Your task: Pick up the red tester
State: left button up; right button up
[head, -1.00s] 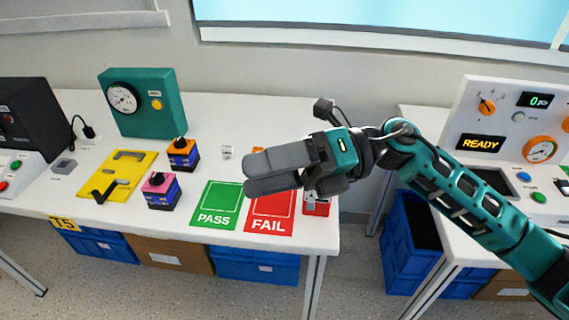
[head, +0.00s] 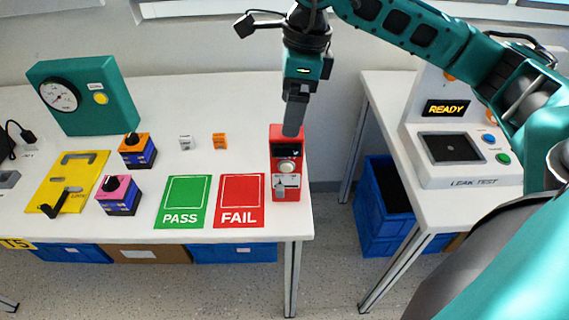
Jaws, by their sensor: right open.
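The red tester (head: 287,190) stands near the right end of the white table, beside the red FAIL mat. It has a round pale knob and a small metal piece on its front. My right gripper (head: 292,127) points down over the tester's upper part and hides some of its top. It is open with nothing seen in it; whether its fingers touch the tester I cannot tell. My left gripper is not in view.
The FAIL mat (head: 239,201) and green PASS mat (head: 183,202) lie left of the tester. Two small rotary switches (head: 119,195) (head: 137,150), a yellow plate (head: 67,182) and a teal gauge box (head: 88,97) are further left. A leak-test station (head: 470,175) stands across a gap.

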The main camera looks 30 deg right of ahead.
aim_at(283, 149)
jog(key=shift+w+a+f, duration=0.1)
jog(key=shift+a+f, duration=0.1)
jog(key=shift+f, duration=1.55)
jog(key=shift+w+a+f, duration=0.1)
jog(key=shift+a+f, duration=0.1)
jog(key=shift+f, duration=1.55)
jog(key=c, duration=1.6)
jog(key=shift+r, duration=0.1)
grip_shut()
